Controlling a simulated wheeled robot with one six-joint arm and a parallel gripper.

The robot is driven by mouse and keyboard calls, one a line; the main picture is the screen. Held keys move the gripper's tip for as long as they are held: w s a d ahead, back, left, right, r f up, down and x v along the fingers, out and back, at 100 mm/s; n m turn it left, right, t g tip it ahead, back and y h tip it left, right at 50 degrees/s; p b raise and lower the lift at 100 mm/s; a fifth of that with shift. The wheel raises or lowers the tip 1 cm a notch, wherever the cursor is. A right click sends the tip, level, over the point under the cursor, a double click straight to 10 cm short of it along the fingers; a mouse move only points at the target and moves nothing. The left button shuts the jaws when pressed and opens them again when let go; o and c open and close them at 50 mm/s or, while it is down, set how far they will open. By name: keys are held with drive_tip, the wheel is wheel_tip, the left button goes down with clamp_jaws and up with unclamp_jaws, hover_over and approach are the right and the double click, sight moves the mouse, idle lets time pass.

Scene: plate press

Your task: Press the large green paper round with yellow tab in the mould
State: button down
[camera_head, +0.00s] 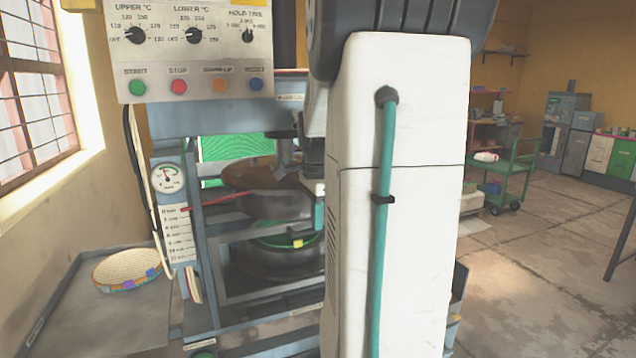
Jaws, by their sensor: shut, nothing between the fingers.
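The plate press (215,120) stands in front of me. In its open lower mould (265,264) lies a green round (272,241), with its yellow tab (297,243) at the near rim. The right part of the round and mould is hidden behind my arm. The upper die (262,204) hangs above, with a clear gap between. My gripper (318,214) shows only as a narrow strip at my arm's left edge, beside the press opening and above the right side of the mould. It is shut and holds nothing that I can see.
The control panel (195,50) has dials and green, red, orange and blue buttons. A gauge (167,177) sits on the left post. Floor at right is open, with a green trolley (507,170) beyond.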

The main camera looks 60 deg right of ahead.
wheel_tip(320, 180, up, 14)
drive_tip(key=shift+f, duration=0.2)
drive_tip(key=s+a+f+n, duration=0.3)
drive_tip(key=a+n, duration=0.5)
drive_tip(key=a, duration=0.3)
drive_tip(key=s+a+f+n+t, duration=0.1)
drive_tip(key=s+a+f+n, duration=0.2)
drive_tip(key=a+f+n, duration=0.2)
drive_tip(key=s+a+f+n, duration=0.3)
drive_tip(key=a+f+n, duration=0.2)
drive_tip(key=a+n, duration=0.7)
drive_tip(key=a, duration=0.5)
drive_tip(key=shift+a+t, duration=0.3)
drive_tip(key=shift+a, duration=0.1)
